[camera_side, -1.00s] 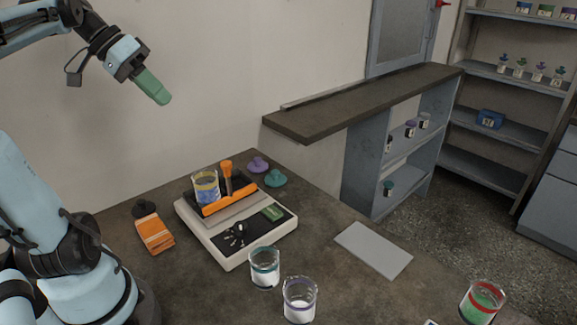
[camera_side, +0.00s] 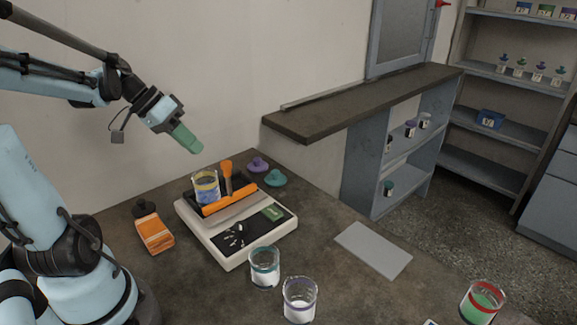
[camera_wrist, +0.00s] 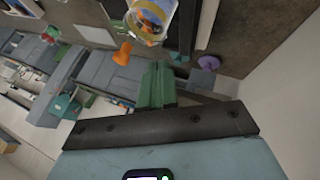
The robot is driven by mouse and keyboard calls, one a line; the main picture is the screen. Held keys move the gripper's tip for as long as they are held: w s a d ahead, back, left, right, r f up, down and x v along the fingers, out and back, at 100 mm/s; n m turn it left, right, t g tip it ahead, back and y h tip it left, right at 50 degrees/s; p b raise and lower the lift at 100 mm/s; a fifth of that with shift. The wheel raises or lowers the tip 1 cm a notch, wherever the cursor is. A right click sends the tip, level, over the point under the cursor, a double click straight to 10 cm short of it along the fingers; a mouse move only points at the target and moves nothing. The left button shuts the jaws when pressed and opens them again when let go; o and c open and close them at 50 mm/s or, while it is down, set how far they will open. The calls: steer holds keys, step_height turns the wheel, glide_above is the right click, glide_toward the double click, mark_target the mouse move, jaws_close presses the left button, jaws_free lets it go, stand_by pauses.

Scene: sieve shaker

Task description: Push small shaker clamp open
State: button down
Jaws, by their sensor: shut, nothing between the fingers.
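The shaker (camera_side: 187,219) is a low white and black machine on the table. A glass jar with a yellow band (camera_side: 206,190) stands on its back left part. An orange bar (camera_side: 217,202) lies across in front of the jar, and an upright orange handle (camera_side: 226,168) rises beside it; I cannot tell which is the small clamp. My gripper (camera_side: 198,148) has green fingers, shut and empty, in the air above the jar and apart from it. In the wrist view the green fingers (camera_wrist: 157,85) show below the jar (camera_wrist: 150,22) and an orange handle (camera_wrist: 123,53).
Purple (camera_side: 258,164) and teal (camera_side: 275,178) lids lie behind the shaker. An orange box (camera_side: 156,236) stands at its left. Two glass jars (camera_side: 265,268) (camera_side: 299,300) stand in front. A grey plate (camera_side: 374,250) lies at the right, with bare table around it.

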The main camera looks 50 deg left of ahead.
mark_target(223, 165)
steer(key=shift+w+d+f, duration=0.25)
steer(key=shift+w+d, duration=0.05)
steer(key=shift+d, duration=0.45)
steer(key=shift+w+d+f, duration=0.25)
steer(key=shift+w+d, duration=0.1)
steer(key=shift+d, duration=0.45)
steer(key=shift+w+d+f, duration=0.25)
steer(key=shift+w+d, duration=0.05)
steer(key=shift+d, duration=0.45)
steer(key=shift+d, duration=1.6)
